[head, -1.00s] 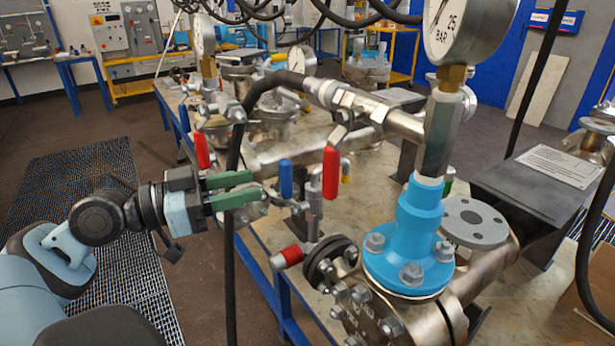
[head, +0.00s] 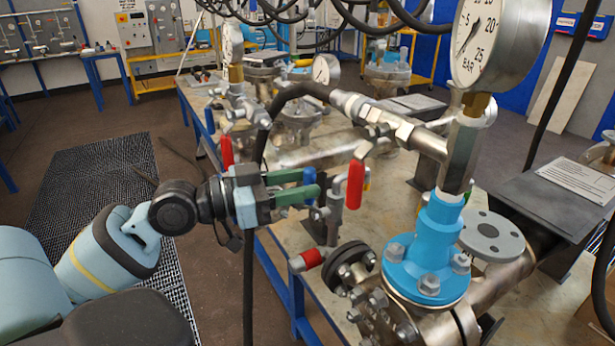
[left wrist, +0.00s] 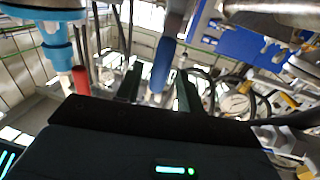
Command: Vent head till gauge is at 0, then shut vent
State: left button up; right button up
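The large pressure gauge (head: 478,42) stands on a steel stem above the blue flanged head fitting (head: 430,252). Its needle points to the lower left; the top is cut off and the zero mark cannot be read. Left of the stem is a valve with an upright red handle (head: 355,185) and an upright blue handle (head: 308,185). My left gripper (head: 316,184), with green fingers, is at the blue handle. In the left wrist view the blue handle (left wrist: 162,65) stands between the two open fingers, with a gap at least on the left side. My right gripper is not in view.
A black hose (head: 262,150) hangs close to my left gripper. A red-capped stub (head: 307,259) sits below the handles. A grey plate with a label (head: 560,185) lies on the right. More vessels and gauges crowd the bench behind.

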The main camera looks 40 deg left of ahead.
pick_arm(q)
jog(key=shift+p+x, duration=0.3)
jog(key=shift+x, duration=0.8)
grip_shut()
